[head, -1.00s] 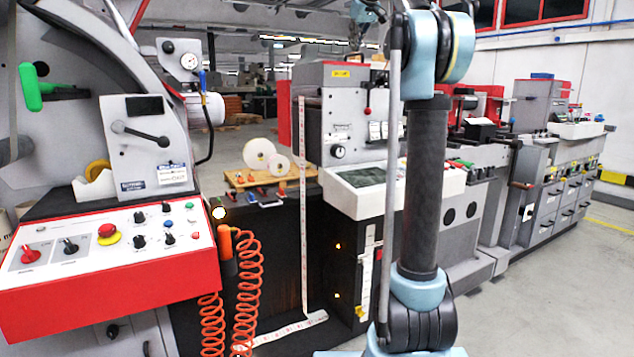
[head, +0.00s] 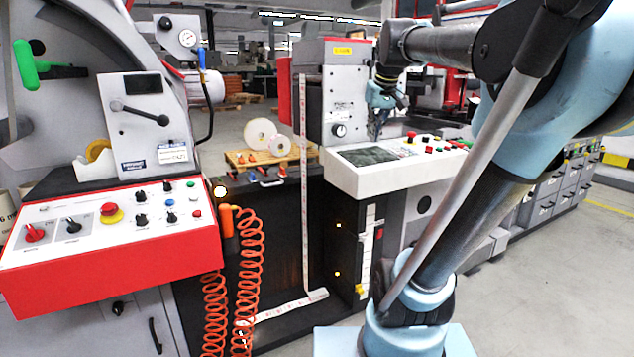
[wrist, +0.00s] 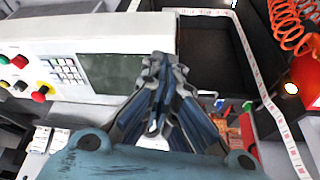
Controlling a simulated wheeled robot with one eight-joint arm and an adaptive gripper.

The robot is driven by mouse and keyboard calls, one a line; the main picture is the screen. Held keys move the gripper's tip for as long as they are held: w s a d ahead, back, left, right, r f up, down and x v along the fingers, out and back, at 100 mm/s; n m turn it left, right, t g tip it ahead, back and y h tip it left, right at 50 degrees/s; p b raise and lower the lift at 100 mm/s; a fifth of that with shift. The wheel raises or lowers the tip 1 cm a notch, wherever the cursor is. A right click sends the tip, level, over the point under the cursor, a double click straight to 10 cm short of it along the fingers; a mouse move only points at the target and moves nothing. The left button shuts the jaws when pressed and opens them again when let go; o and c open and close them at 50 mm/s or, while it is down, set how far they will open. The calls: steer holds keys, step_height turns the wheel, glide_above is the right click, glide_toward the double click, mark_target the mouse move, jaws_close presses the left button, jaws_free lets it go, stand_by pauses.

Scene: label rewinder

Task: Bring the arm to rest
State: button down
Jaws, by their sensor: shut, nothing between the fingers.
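My gripper (head: 374,136) hangs in front of the grey machine head, above the back edge of the white console (head: 345,180) with its dark screen (head: 375,156). In the wrist view my gripper (wrist: 160,62) is shut and holds nothing. Its fingertips appear over the edge of the console (wrist: 60,30), beside the screen (wrist: 112,74). My arm stretches from the lower middle of the head view to the upper right, then back left to the gripper. It covers part of the machines on the right.
A red-edged control panel (head: 110,235) stands at the left. Orange coiled hoses (head: 250,275) hang beside a white label strip (head: 304,200). A wooden board (head: 250,158) carries white rolls (head: 262,133). Grey floor (head: 560,260) lies free at the right.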

steer(key=s+f, duration=0.7)
steer(key=f, duration=0.3)
steer(key=s+d+f+m+g, duration=0.1)
steer(key=s+f, duration=0.6)
steer(key=f, duration=0.3)
steer(key=s+d+f+m+g+h, duration=0.1)
steer(key=s+f, duration=0.6)
steer(key=f, duration=0.3)
steer(key=shift+d, duration=0.15)
steer(key=shift+f, duration=0.1)
steer(key=shift+w+f, duration=0.2)
steer(key=shift+w, duration=0.2)
